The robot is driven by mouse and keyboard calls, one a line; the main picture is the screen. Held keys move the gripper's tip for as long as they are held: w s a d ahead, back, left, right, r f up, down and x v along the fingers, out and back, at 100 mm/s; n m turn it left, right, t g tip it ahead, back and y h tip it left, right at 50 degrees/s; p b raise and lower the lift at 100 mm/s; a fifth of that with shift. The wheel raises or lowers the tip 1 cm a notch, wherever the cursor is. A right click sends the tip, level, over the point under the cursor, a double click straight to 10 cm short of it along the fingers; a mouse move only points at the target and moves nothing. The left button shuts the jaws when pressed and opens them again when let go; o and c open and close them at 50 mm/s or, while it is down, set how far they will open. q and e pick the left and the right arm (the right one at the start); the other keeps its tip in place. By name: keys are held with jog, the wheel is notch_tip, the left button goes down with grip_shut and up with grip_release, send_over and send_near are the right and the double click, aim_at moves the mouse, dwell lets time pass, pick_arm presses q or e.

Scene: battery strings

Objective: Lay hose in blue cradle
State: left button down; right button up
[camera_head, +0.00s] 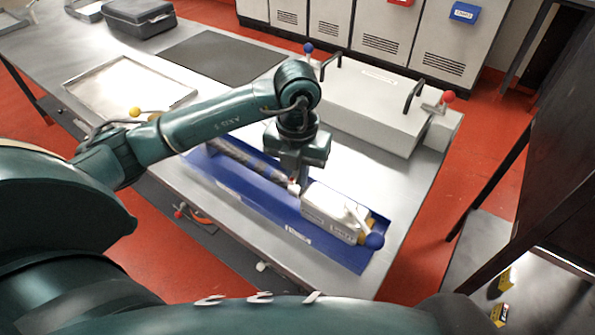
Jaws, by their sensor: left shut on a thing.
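The long blue cradle (262,192) lies across the front of the steel table, running from upper left to lower right. The hose (245,160) is a mottled grey-brown length along the cradle's left half. I cannot tell whether it touches the cradle floor. My left gripper (294,184) points down over the middle of the cradle and is shut at the hose's right end. Its fingertips and the grip are partly hidden. My right gripper is out of view.
A large grey case (368,103) stands behind. A dark mat (221,58) and shallow metal tray (128,86) lie at the back left. Bare table (395,175) shows right of the cradle.

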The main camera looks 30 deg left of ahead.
pick_arm(q)
jog(key=c, duration=1.5)
grip_release()
jog(key=shift+f, duration=0.15)
jog(key=shift+r, duration=0.55)
notch_tip(320, 180, up, 11)
jog(key=shift+r+p, duration=0.15)
jog(key=shift+p, duration=0.15)
jog(key=shift+s, duration=0.1)
